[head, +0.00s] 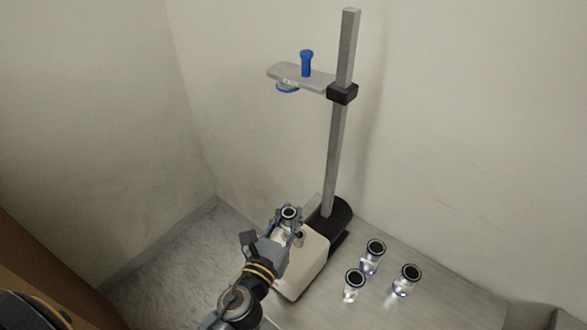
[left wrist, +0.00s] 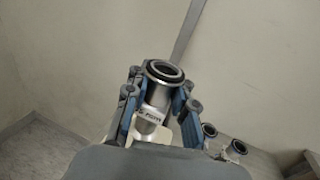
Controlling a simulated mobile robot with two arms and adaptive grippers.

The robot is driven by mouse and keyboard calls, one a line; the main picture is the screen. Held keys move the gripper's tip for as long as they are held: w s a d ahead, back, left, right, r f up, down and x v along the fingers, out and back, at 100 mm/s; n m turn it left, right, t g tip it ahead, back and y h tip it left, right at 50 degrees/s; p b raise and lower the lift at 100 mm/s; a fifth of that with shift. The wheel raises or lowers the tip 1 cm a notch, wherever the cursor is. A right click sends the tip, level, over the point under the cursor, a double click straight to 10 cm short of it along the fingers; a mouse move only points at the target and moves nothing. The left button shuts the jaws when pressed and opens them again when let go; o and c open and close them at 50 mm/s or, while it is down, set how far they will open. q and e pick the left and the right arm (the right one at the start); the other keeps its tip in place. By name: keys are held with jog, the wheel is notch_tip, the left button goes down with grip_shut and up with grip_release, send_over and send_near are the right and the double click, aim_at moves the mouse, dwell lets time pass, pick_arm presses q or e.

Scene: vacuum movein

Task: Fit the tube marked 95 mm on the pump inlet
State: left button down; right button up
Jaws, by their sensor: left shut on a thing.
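My left gripper (head: 285,226) is shut on a metal tube (head: 289,213) with a black ring at its top, held upright. In the left wrist view the tube (left wrist: 160,92) stands between the blue finger pads and bears a marking too small to read. The tube is over or in front of the cream pump body (head: 306,262); whether it touches the inlet is hidden by my gripper. Three more tubes stand to the right: one at the back (head: 374,254), one in front (head: 354,284), one at the right (head: 406,280). Their markings cannot be read. My right gripper is not in view.
A grey post (head: 337,150) rises behind the pump, carrying an arm plate (head: 300,77) with a blue knob (head: 306,62) above the held tube. A black motor part (head: 333,218) sits by the post's foot. Walls close off the back and left. The tabletop (head: 440,307) is clear at front right.

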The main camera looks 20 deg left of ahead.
pick_arm(q)
jog(key=w, duration=0.1)
jog(key=w+r, duration=0.1)
jog(key=w+d+p, duration=0.1)
jog(key=shift+w+d+r, duration=0.1)
jog(key=shift+w+r, duration=0.2)
jog(key=shift+r, duration=0.1)
notch_tip(320, 180, down, 4)
jog(key=b, duration=0.4)
jog(key=shift+r, duration=0.1)
jog(key=shift+f+b, duration=0.7)
jog(key=shift+f, duration=0.05)
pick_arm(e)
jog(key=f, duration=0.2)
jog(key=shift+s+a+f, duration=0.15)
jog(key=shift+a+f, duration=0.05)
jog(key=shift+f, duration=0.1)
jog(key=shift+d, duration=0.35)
pick_arm(q)
jog(key=shift+w, duration=0.4)
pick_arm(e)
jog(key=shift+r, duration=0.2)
